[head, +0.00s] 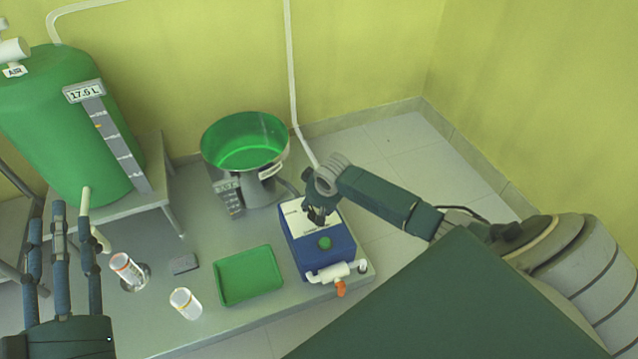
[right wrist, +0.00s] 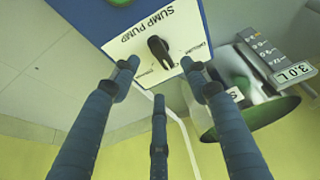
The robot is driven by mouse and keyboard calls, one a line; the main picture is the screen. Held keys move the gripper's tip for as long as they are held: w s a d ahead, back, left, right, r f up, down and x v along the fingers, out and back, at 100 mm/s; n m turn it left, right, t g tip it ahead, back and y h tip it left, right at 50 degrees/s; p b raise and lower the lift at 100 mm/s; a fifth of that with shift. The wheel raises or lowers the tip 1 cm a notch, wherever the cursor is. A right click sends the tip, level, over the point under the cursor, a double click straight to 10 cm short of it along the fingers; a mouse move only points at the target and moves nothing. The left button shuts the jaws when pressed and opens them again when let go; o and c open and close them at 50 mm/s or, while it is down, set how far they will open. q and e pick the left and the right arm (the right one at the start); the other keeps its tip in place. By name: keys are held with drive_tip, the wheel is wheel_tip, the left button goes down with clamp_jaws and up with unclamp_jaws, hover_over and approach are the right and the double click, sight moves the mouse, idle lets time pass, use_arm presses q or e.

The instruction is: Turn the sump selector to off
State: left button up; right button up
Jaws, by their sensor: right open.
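The sump pump is a blue box (head: 312,255) with a white label panel and a green button on top. Its sump selector is a black knob (right wrist: 160,50) on the panel lettered SUMP PUMP in the right wrist view. Small words stand around the knob, too small to read surely. My right gripper (right wrist: 158,75) is open, its fingers spread around the knob's line with no visible contact. In the head view my right gripper (head: 318,208) is over the panel and hides the knob. My left gripper (head: 60,207) is open and empty at the lower left.
A green bucket (head: 246,143) stands behind the pump. A large green tank (head: 65,125) stands at the back left. A white pipe with an orange tap fronts the pump.

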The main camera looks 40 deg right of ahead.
drive_tip(key=v, duration=0.4)
drive_tip(key=shift+s+a+r, duration=0.1)
drive_tip(key=shift+r, duration=0.2)
